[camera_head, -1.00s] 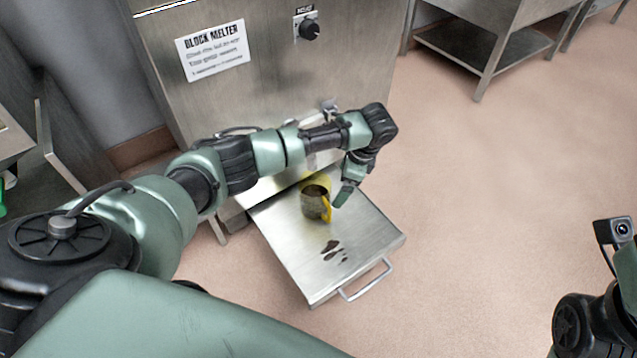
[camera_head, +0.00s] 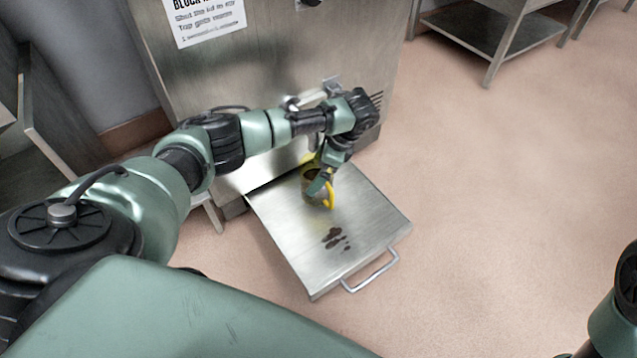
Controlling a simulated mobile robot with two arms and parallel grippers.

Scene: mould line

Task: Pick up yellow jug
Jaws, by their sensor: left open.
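The yellow jug (camera_head: 328,199) stands on the metal pull-out tray (camera_head: 290,240) in front of the block melter. Its yellow handle faces right and its inside looks dark. My left gripper (camera_head: 318,187) is open and right at the jug, covering part of its rim and body. I cannot tell whether the fingers touch it. Of my right arm only a part shows at the lower right edge; its gripper is out of view.
The steel block melter (camera_head: 270,70) with a sign (camera_head: 205,18) stands behind the tray. Dark spots (camera_head: 334,238) lie on the tray, and its handle (camera_head: 371,274) sticks out at the front. A steel table (camera_head: 490,35) stands at the back right. The floor (camera_head: 510,180) on the right is clear.

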